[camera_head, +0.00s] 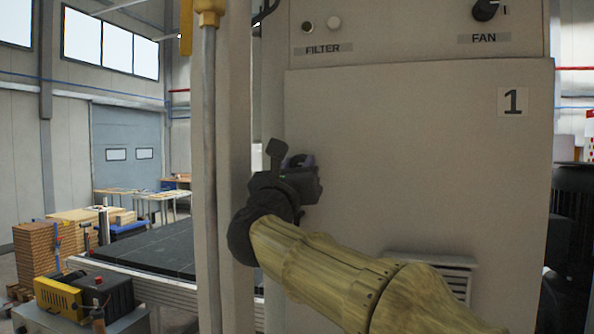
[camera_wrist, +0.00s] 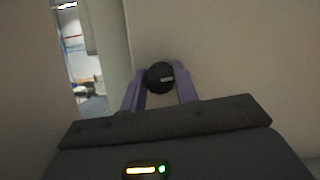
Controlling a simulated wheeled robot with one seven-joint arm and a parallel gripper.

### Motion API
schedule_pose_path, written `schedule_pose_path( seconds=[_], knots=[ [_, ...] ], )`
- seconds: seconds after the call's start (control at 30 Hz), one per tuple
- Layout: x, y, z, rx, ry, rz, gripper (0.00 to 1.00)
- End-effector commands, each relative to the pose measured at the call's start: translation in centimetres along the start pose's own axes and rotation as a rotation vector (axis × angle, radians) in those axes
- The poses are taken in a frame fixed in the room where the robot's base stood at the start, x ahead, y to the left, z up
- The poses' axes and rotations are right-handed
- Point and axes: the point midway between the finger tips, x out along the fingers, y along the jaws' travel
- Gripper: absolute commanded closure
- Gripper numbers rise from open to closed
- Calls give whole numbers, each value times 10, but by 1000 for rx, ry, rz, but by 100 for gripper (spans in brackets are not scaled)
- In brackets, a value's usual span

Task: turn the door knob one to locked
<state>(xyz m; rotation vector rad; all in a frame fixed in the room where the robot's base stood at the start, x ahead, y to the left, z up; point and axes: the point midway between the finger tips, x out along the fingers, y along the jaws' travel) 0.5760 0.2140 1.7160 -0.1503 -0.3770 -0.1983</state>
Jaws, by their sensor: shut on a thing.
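Door one (camera_head: 430,150) is a flat beige panel with a "1" label (camera_head: 513,102), and it looks closed. The door knob (camera_wrist: 160,77) is a round black knob with a small light mark, seen in the wrist view. My gripper (camera_wrist: 160,88) has its purple fingers on either side of the knob and is shut on it. In the head view my gripper (camera_head: 302,162) is at the left edge of the door and hides the knob. The light mark on the knob looks roughly level in the wrist view; I cannot read the lock position.
Above the door are a FILTER label (camera_head: 323,48) with two small round fittings and a black FAN knob (camera_head: 485,10). A vertical pipe (camera_head: 209,170) stands to the left of the door. A vent (camera_head: 430,268) is low on the panel.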

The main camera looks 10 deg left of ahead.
Motion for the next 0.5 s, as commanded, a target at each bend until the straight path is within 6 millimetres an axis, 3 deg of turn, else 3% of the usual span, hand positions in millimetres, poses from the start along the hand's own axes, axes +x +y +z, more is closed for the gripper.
schedule_pose_path(
  seconds=[0.5],
  knots=[
    [1, -3, 4, -396, -3, 161, 93]
  ],
)
